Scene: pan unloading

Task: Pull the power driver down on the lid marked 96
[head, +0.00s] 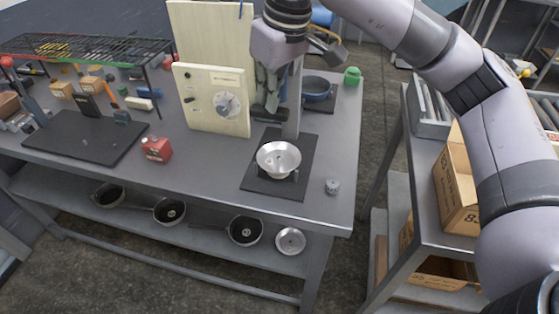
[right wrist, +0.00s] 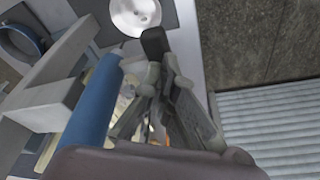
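A shiny round lid (head: 278,158), like a shallow bowl, rests on a black base plate (head: 252,185) at the front right of the bench. The lid also shows at the top of the right wrist view (right wrist: 133,14). No number is legible on it. A grey upright column (head: 294,100) stands behind the lid. A blue bar (head: 322,17) shows beyond my right arm; a blue bar (right wrist: 96,103) also lies beside the fingers in the wrist view. My right gripper (head: 266,98) hangs above and behind the lid, left of the column. Its fingertips (right wrist: 158,58) look together, with nothing seen between them. My left gripper is out of view.
A cream panel with a dial (head: 212,100) stands close left of my right gripper. Pans (head: 245,230) sit on the shelf below. A cardboard box (head: 456,190) is right.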

